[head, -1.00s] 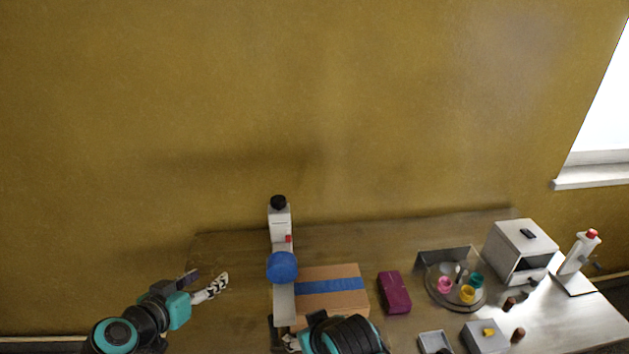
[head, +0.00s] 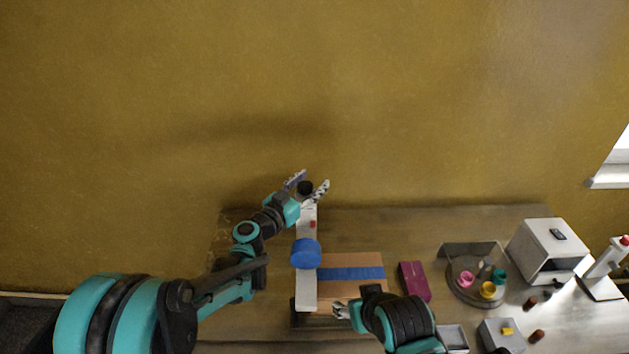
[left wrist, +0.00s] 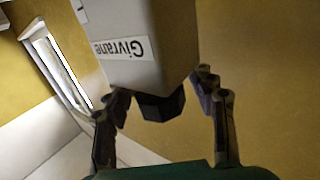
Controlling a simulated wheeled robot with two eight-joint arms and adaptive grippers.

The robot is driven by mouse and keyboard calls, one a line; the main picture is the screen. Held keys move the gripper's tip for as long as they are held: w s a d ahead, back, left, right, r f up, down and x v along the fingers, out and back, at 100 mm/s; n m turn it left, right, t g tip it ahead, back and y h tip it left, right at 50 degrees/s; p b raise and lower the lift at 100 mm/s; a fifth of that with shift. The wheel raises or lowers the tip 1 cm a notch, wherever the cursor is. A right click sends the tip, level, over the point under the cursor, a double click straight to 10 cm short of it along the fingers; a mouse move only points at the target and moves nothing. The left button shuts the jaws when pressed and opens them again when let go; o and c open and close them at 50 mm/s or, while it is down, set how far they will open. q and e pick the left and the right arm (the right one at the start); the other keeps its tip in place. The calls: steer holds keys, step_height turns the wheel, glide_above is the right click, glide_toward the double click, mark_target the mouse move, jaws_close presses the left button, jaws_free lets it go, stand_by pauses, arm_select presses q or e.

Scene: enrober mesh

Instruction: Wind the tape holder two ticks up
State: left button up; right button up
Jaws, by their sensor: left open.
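The tape holder (head: 307,222) is a white upright post with a blue tape roll (head: 306,253) on it and a black knob (head: 305,188) at its top. In the left wrist view the post carries a "Givrane" label, and the dark faceted knob (left wrist: 162,105) sits between the fingers. My left gripper (head: 312,181) is open, one finger on each side of the knob; in the left wrist view (left wrist: 163,90) gaps show, so it is not closed on it. My right gripper (head: 342,311) is low by the carton's front; its jaw state is unclear.
A brown carton (head: 345,262) with a blue tape strip lies right of the holder. Beyond are a magenta block (head: 414,281), a round tray (head: 460,291) with coloured cups, a white box machine (head: 540,245) and a grey box (head: 495,338). The wall stands close behind the holder.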

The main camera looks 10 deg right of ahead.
arm_select(q)
steer(key=shift+w+d, duration=0.45)
steer(key=c, duration=1.3)
